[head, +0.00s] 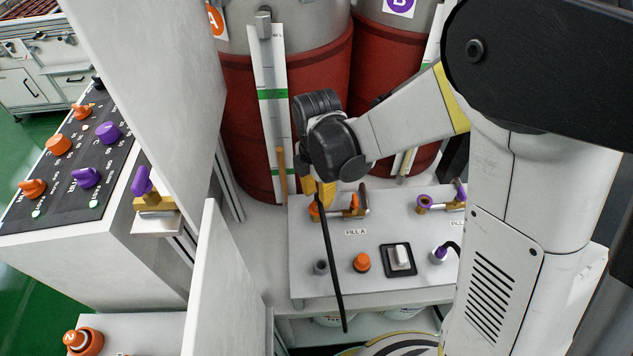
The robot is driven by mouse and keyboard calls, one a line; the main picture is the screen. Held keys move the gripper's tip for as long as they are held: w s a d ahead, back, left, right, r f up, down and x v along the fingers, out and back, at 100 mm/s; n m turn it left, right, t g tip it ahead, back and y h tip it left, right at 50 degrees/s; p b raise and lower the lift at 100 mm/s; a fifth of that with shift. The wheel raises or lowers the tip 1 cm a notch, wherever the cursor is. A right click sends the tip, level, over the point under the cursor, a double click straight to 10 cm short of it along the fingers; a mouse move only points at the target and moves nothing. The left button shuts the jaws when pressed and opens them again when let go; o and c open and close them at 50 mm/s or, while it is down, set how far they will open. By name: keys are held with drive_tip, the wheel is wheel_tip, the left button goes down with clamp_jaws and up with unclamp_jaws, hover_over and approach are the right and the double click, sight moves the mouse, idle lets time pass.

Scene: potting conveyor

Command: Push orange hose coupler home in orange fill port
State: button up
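The orange fill port (315,210) is at the left end of the brass valve (352,211) above the FILL A label, partly covered. A black hose (331,262) runs from this spot down over the panel's front edge. The orange hose coupler cannot be told apart from the port's orange at the hose's upper end. My gripper (325,194), with yellow fingers, points down right at the port and the hose's top. The fingers overlap in this view, so their opening and any hold on the coupler are unclear. How deep the coupler sits is hidden.
The grey panel (410,281) also bears an orange knob (362,262), a grey round socket (320,267), a switch (398,257) and a purple coupler (439,254). Red drums (238,135) stand behind. A white upright partition (228,290) stands at left.

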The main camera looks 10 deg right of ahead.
sight(317, 200)
wheel_tip(317, 200, up, 11)
drive_tip(key=shift+f, duration=0.15)
idle(0.4)
drive_tip(key=s+d+r+m+t, duration=0.3)
drive_tip(key=s+d+m, duration=0.2)
drive_tip(key=m, duration=0.6)
drive_tip(key=s+d+r+m+t, duration=0.3)
drive_tip(key=s+d+m, duration=0.3)
drive_tip(key=m, duration=0.6)
drive_tip(key=shift+d+m+t, duration=0.3)
drive_tip(key=shift+d+t, duration=0.3)
drive_tip(key=shift+d, duration=0.65)
